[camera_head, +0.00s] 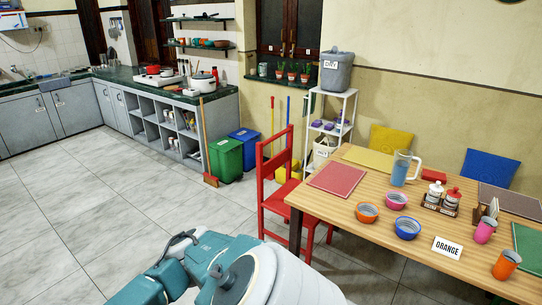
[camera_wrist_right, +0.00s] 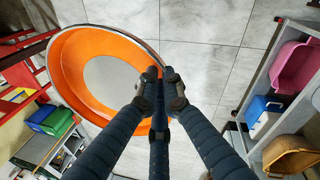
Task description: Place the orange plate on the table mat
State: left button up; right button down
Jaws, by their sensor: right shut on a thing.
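The orange plate (camera_wrist_right: 88,110), with a pale round centre, is in the right wrist view, over the tiled floor. My right gripper (camera_wrist_right: 157,78) is shut on its right rim. The plate and this gripper do not show in the head view. On the wooden table (camera_head: 437,270) at the right lie several mats: a red mat (camera_head: 337,179) at the left end, a yellow mat (camera_head: 368,160) at the far side, a dark mat (camera_head: 512,202) and a green mat (camera_head: 527,244) at the right. No plate lies on the red mat. My left gripper is not in view.
An orange bowl (camera_head: 366,213), a blue bowl (camera_head: 407,229), a pink bowl (camera_head: 396,201), a pitcher (camera_head: 401,170) and an ORANGE sign (camera_head: 447,248) stand on the table. A red chair (camera_head: 277,190) stands at its left end. The floor at left is clear.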

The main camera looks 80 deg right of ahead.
aim_at(340, 174)
jog(key=k+l+z, duration=0.15)
jog(key=l+z, duration=0.25)
jog(key=l, duration=0.15)
jog(key=k+l+z, duration=0.1)
jog(key=l+z, duration=0.3)
jog(key=l, duration=0.2)
jog(key=l+z, duration=0.4)
jog(key=l, duration=0.15)
jog(key=i+l+z, duration=0.1)
jog(key=l+z, duration=0.3)
jog(key=l, duration=0.2)
jog(key=i+l, duration=0.1)
jog(key=l, duration=0.35)
jog(key=i+l, duration=0.1)
jog(key=l, duration=0.35)
jog(key=i+l, duration=0.1)
jog(key=l, duration=0.35)
